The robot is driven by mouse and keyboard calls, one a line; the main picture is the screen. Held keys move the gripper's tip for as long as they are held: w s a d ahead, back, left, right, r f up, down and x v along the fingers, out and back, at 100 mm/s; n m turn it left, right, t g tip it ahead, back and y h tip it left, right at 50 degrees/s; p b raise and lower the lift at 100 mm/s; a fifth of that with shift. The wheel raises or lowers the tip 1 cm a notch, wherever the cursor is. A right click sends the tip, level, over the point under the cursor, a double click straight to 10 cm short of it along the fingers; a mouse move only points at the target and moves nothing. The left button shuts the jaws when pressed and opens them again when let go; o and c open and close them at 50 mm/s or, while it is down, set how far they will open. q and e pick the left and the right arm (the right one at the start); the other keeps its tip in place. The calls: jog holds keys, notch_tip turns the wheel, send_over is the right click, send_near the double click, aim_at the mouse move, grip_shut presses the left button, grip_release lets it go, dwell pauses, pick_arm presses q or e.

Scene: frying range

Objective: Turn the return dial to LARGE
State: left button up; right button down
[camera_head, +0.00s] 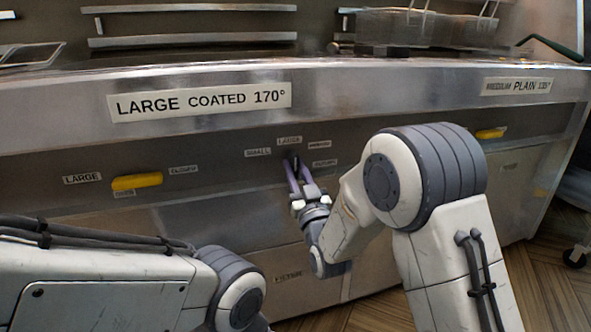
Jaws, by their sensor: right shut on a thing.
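The return dial (294,162) is a small dark knob on the steel front panel, largely hidden by my fingers. Labels surround it: SMALL to its left, LARGE above it, two more to its right that are too small to read surely. Which label the knob points to is hard to tell. My right gripper (297,168) reaches the panel from below and is shut on the dial, one finger on each side. My left arm comes in at the lower left; its gripper is out of the picture.
A yellow handle (137,182) is at the left of the panel beside a LARGE label, another yellow handle (490,134) at the right. A sign (200,102) reads LARGE COATED 170°. Wire baskets (420,28) stand on top at the back. Wooden floor shows at lower right.

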jog(key=c, duration=0.7)
grip_release()
jog(key=shift+p+v, duration=0.9)
jog(key=shift+v, duration=4.35)
